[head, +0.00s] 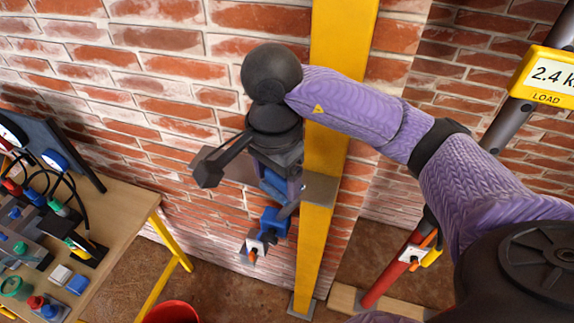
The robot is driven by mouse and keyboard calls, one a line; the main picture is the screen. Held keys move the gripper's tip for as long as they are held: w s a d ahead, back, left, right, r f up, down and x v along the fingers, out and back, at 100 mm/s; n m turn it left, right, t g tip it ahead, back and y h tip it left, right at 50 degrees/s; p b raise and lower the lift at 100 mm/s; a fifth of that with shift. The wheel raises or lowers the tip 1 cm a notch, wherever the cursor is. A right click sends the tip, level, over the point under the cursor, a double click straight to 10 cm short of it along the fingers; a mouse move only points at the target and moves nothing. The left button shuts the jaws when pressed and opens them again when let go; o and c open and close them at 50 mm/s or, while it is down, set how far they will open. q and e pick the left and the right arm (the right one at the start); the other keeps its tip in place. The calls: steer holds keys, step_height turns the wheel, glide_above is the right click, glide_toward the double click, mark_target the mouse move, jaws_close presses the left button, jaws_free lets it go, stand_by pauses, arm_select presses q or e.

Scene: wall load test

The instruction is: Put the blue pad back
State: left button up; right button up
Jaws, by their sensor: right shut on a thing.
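My right arm comes in from the right, and my right gripper (282,190) points down in front of the yellow post (335,90). It is shut on a blue piece (272,184), mostly hidden by the dark fingers. I cannot tell how much of this piece is the blue pad. Just below is a blue fitting (271,222) with a white and orange end; whether it joins the held piece is unclear. A small flat blue block (78,284) lies on the workbench at the lower left, beside a white one (60,275). My left gripper is not in view.
The wooden workbench (130,205) holds cables, gauges and small coloured parts. A grey metal plate (320,189) crosses the yellow post at gripper height. A red bucket (170,312) stands below. A yellow load display (545,80) reads 2.4 at right. A red prop (390,268) stands lower right.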

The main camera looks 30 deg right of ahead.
steer(key=w+d, duration=0.4)
steer(key=d, duration=0.1)
steer(key=f+p, duration=0.1)
steer(key=f, duration=0.1)
steer(key=f+p, duration=0.1)
steer(key=f, duration=0.1)
steer(key=f+p, duration=0.1)
steer(key=f, duration=0.1)
steer(key=shift+w+d+f, duration=0.1)
steer(key=shift+w+f, duration=0.15)
steer(key=shift+w+d+f, duration=0.1)
steer(key=shift+f, duration=0.15)
steer(key=o, duration=1)
steer(key=shift+o, duration=0.2)
